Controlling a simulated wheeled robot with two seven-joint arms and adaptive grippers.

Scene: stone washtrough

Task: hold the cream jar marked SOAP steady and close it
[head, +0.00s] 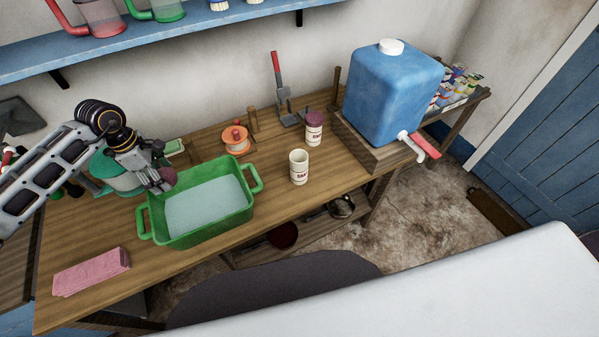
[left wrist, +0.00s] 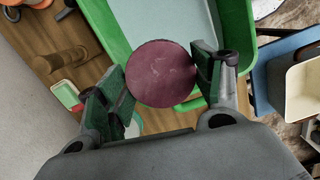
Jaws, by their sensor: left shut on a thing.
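A cream jar with dark red lettering (head: 299,168) stands upright and open on the wooden table; its lettering is too small to read surely, and it fits the SOAP jar. My left gripper (head: 150,170) is shut on a round maroon lid (left wrist: 162,73), held flat face toward the wrist camera. In the head view the lid (head: 163,179) is over the left rim of the green basin, well left of the open jar. A second cream jar (head: 313,134) with a maroon lid on stands just behind the open one. My right gripper is not in view.
The green basin (head: 157,221) holds pale water, between the lid and the open jar. A blue water tank (head: 391,92) with a tap stands right of the jars. An orange spool-like thing (head: 236,139) and a red-handled tool (head: 277,85) are behind. A pink cloth (head: 91,272) lies front left.

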